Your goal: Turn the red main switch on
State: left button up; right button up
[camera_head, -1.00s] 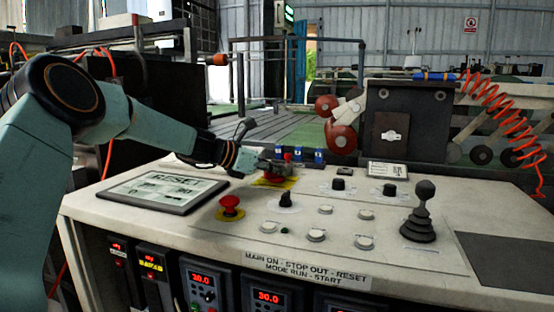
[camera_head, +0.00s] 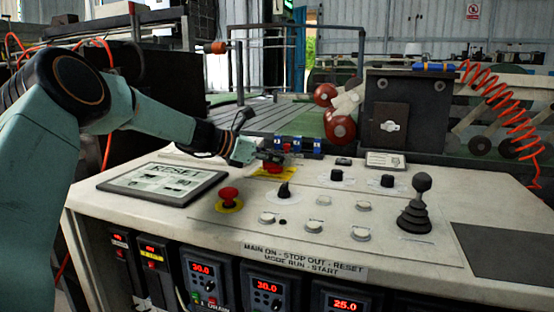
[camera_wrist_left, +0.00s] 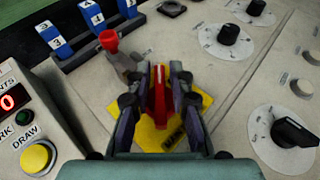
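The red main switch (camera_wrist_left: 158,92) is a red handle on a yellow plate (camera_wrist_left: 190,118). In the left wrist view its handle points along the picture's height, between the two fingers of my left gripper (camera_wrist_left: 159,76). The fingers are apart, one on each side of the handle, with what looks like a small gap on both sides; firm contact cannot be made out. In the head view the switch (camera_head: 273,168) is partly hidden by my left gripper (camera_head: 272,157), at the back of the console. My right gripper is not in view.
A red mushroom button (camera_head: 229,197) stands in front of the switch. A red-knobbed lever (camera_wrist_left: 109,41) and blue blocks (camera_wrist_left: 90,15) are close behind it. A black selector knob (camera_wrist_left: 292,130), a RESET panel (camera_head: 205,184) and a joystick (camera_head: 420,205) also sit on the console.

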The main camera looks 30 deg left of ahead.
pick_arm(q)
jog(key=shift+s+a, duration=0.1)
jog(key=shift+s+a+r, duration=0.1)
jog(key=shift+s+a, duration=0.1)
jog(key=shift+s, duration=0.05)
jog(key=v, duration=1)
jog(key=shift+s+a+r, duration=0.15)
jog(key=shift+s+r, duration=0.15)
jog(key=shift+s, duration=0.15)
